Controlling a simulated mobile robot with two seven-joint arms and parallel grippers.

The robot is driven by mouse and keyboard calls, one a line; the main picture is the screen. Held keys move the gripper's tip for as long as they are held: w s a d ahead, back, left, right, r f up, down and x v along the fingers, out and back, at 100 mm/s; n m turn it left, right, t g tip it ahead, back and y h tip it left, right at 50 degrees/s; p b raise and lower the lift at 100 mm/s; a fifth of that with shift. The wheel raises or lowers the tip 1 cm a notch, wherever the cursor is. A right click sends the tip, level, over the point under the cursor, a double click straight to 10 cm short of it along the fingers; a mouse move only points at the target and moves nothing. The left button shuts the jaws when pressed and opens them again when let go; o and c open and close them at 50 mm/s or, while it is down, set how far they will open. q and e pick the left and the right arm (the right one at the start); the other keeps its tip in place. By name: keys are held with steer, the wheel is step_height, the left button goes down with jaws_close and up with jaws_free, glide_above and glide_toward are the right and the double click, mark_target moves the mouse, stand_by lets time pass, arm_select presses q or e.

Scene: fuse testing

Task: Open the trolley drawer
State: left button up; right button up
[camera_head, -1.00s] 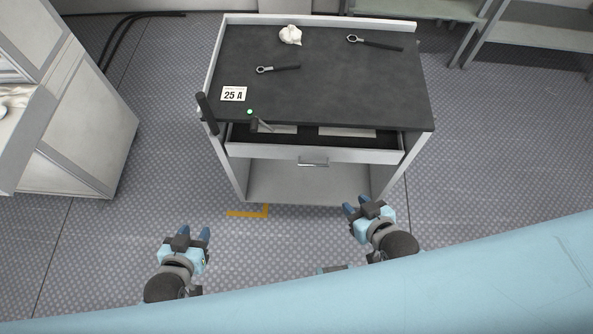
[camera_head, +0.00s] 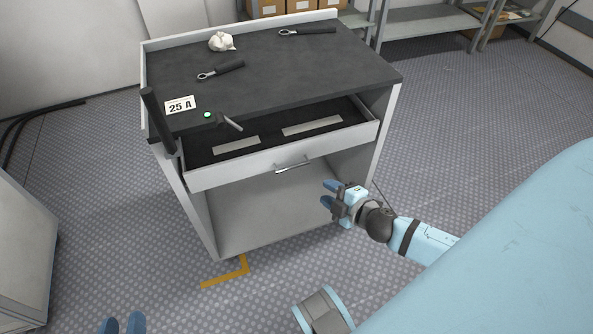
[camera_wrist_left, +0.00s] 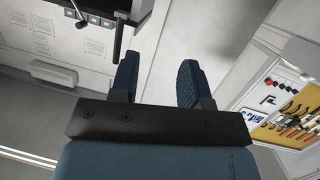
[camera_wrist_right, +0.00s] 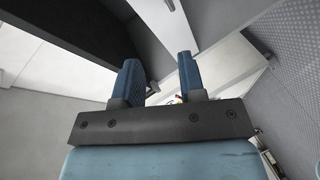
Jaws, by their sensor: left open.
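The trolley drawer (camera_head: 205,178) stands pulled out from under the dark top of the trolley (camera_head: 285,80). Its inside shows a dark base with two pale strips. The drawer handle (camera_head: 293,163) is a metal bar on the white front, with nothing touching it. My right gripper (camera_head: 329,194) is open and empty, apart from the handle, below and to the right of it. Its spread fingers also show in the right wrist view (camera_wrist_right: 160,80). My left gripper (camera_head: 123,325) is open and empty at the bottom left, away from the trolley; its fingers show in the left wrist view (camera_wrist_left: 158,82).
On the trolley top are two wrenches (camera_head: 222,70) (camera_head: 307,31), a crumpled white cloth (camera_head: 221,42) and a "25 A" card (camera_head: 180,105). A dark upright handle (camera_head: 157,120) rises at its left corner. Shelves (camera_head: 430,22) stand behind right. Floor in front is clear.

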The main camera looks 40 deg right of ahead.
mark_target(295, 167)
steer(key=w+f+n+b, duration=0.1)
steer(key=w+f+b, duration=0.1)
steer(key=w, duration=0.3)
steer(key=w+f+n+b, duration=0.1)
steer(key=w+f+b, duration=0.1)
steer(key=w, duration=0.3)
steer(key=w+f+n+t+b, duration=0.1)
steer(key=w+f+n+b, duration=0.1)
steer(key=w, duration=0.3)
steer(key=shift+w+d+y, duration=0.1)
steer(key=shift+d+y, duration=0.15)
steer(key=shift+y, duration=0.15)
arm_select(q)
steer(key=shift+d+r+t+h, duration=0.25)
steer(key=shift+d+t+h, duration=0.4)
steer(key=shift+t+h, duration=0.45)
arm_select(e)
steer(key=shift+w+a+f, duration=0.1)
steer(key=shift+w+f, duration=0.05)
steer(key=shift+w, duration=0.35)
jaws_close()
arm_select(q)
steer(key=shift+w+f, duration=0.1)
steer(key=shift+f, duration=0.15)
